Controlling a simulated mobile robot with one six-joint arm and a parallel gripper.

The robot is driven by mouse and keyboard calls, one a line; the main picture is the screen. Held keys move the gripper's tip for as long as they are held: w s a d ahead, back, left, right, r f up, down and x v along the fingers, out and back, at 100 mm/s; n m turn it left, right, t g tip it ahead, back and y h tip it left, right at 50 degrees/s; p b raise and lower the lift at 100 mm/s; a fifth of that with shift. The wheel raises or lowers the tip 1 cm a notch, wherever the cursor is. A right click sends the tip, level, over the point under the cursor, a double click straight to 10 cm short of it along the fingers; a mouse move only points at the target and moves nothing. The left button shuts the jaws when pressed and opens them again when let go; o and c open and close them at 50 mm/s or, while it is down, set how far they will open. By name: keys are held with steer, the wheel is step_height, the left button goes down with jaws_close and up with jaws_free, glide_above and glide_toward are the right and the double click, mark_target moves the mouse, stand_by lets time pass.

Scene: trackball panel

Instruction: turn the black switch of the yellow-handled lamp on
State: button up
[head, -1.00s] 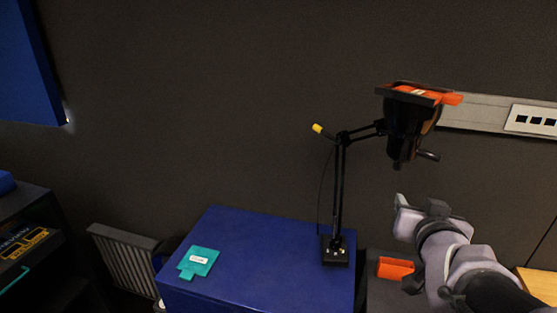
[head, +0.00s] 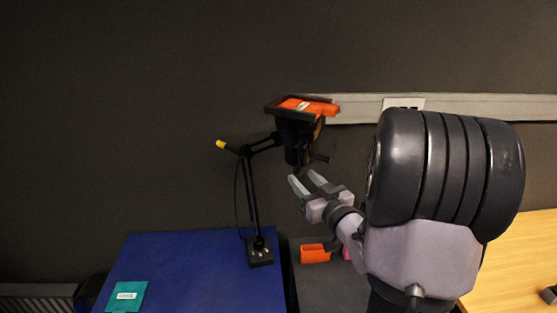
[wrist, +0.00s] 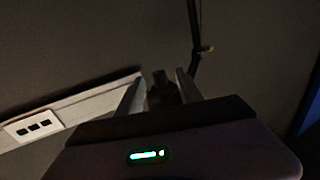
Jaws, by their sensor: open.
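The black jointed lamp (head: 250,195) stands on the blue cabinet, with a yellow-tipped handle (head: 222,145) at its elbow. Its dark head (head: 292,132) hangs at the upper right. A small dark stub (head: 320,158) sticks out from the head's lower right. I cannot tell for sure which part is the black switch. My gripper (head: 304,177) is open just below the lamp head, its fingers pointing up and left. In the wrist view, a dark rounded part (wrist: 163,88) shows between the open fingers (wrist: 160,88); whether it touches them is unclear.
An orange tray-like piece (head: 308,106) lies on top of the lamp head. A teal piece (head: 126,296) lies on the blue cabinet (head: 190,265). An orange box (head: 315,253) sits on a dark surface to the right. A pale wall rail (head: 450,107) runs behind.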

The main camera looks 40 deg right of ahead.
steer(key=x, duration=0.7)
steer(key=shift+w+d, duration=0.15)
steer(key=shift+w, duration=0.15)
steer(key=shift+c, duration=0.2)
jaws_close()
